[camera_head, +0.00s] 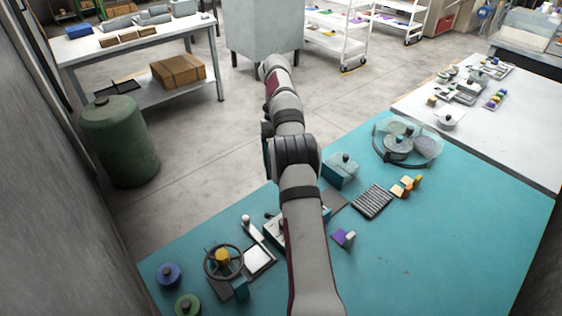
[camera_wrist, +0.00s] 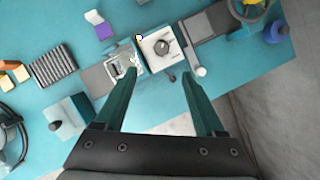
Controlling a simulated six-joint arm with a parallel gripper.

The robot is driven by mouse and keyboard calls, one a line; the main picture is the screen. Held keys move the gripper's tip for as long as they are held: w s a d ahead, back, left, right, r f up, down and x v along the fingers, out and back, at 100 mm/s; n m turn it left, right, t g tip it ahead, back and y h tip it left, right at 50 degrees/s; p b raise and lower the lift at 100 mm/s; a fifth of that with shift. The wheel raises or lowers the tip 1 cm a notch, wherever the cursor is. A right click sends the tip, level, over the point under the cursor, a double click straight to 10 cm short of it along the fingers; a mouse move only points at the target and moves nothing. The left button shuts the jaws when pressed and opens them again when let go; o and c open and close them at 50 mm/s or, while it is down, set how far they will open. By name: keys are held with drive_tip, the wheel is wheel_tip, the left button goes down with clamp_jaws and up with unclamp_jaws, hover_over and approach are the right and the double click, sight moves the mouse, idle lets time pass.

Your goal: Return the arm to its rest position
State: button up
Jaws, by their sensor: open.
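My arm (camera_head: 308,225) reaches from the bottom middle of the head view up over the teal table and bends at its far end. My gripper is mostly hidden behind the arm there. In the wrist view my gripper (camera_wrist: 158,64) shows two dark green fingers spread wide apart. Nothing is held between them. Beyond the fingertips a white box with a dark round dial (camera_wrist: 161,46) and a grey device with a pale panel (camera_wrist: 126,66) sit on the table. I cannot tell the exact height of the fingers above them.
The teal table (camera_head: 460,235) is bare at right. It bears a black ribbed rack (camera_head: 372,202), orange blocks (camera_head: 404,188), a purple piece (camera_head: 342,238), a teal box (camera_head: 341,170) and a handwheel (camera_head: 223,262). A wall (camera_head: 50,200) stands at left, a green tank (camera_head: 122,140) behind.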

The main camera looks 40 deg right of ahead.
drive_tip(key=shift+v, duration=0.8)
drive_tip(key=shift+w+a, duration=0.1)
